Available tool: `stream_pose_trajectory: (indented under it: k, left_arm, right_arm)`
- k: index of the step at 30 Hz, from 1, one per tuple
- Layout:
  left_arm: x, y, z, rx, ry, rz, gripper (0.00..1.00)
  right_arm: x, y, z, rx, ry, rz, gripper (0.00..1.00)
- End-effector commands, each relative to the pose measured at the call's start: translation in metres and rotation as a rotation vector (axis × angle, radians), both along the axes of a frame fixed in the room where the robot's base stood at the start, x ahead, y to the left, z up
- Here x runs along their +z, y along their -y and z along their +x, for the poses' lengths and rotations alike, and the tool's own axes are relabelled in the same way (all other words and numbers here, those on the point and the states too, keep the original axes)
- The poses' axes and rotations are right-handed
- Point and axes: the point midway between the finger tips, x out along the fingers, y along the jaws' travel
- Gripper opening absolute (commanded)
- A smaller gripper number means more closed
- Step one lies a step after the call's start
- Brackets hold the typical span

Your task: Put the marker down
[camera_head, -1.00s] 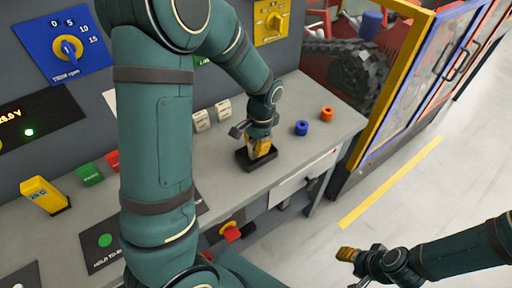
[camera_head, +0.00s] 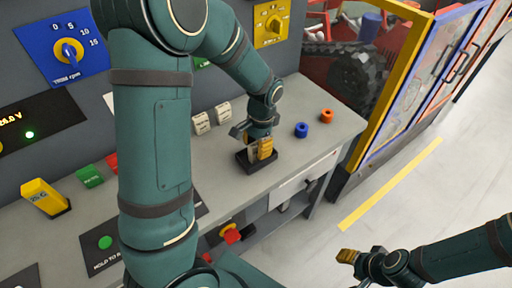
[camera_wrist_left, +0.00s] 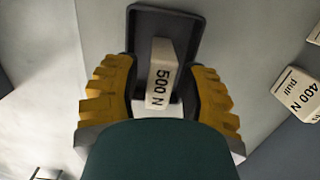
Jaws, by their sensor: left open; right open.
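The marker is a cream block labelled 500 N (camera_wrist_left: 161,76). It stands in a small black tray (camera_wrist_left: 143,22) on the grey bench. In the head view, the tray (camera_head: 243,163) sits near the bench's front edge and the block (camera_head: 252,149) is partly hidden by my gripper. My left gripper (camera_head: 260,147) is over the tray. In the left wrist view its yellow fingers (camera_wrist_left: 161,98) are open, one on each side of the block, with gaps visible. My right gripper (camera_head: 353,267) is open and empty over the floor at the lower right.
Two cream blocks (camera_head: 200,123) (camera_head: 223,112) stand behind the tray. A yellow block (camera_head: 45,198) and a green block (camera_head: 89,177) are at the left. The control panel rises behind.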

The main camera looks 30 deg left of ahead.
Motion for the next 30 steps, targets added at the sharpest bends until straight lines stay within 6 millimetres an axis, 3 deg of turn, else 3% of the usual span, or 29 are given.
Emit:
stream_pose_trajectory:
  k: [9, 15, 21, 30]
  left_arm:
    - [0.068, 0.003, 0.008, 0.0, 0.005, -0.001, 0.42]
    - [0.096, 0.004, 0.011, 0.0, 0.002, 0.0, 0.42]
    - [0.107, 0.005, 0.012, 0.0, 0.001, 0.0, 0.42]
    - [0.107, 0.005, 0.012, 0.0, 0.0, 0.0, 0.42]
  right_arm:
    - [0.019, 0.0, -0.002, 0.0, -0.005, 0.001, 0.47]
    - [0.025, 0.0, 0.001, -0.005, 0.001, -0.001, 0.47]
    - [0.027, 0.0, 0.002, -0.006, 0.003, -0.001, 0.47]
    - [0.027, 0.0, 0.002, -0.007, 0.004, -0.001, 0.47]
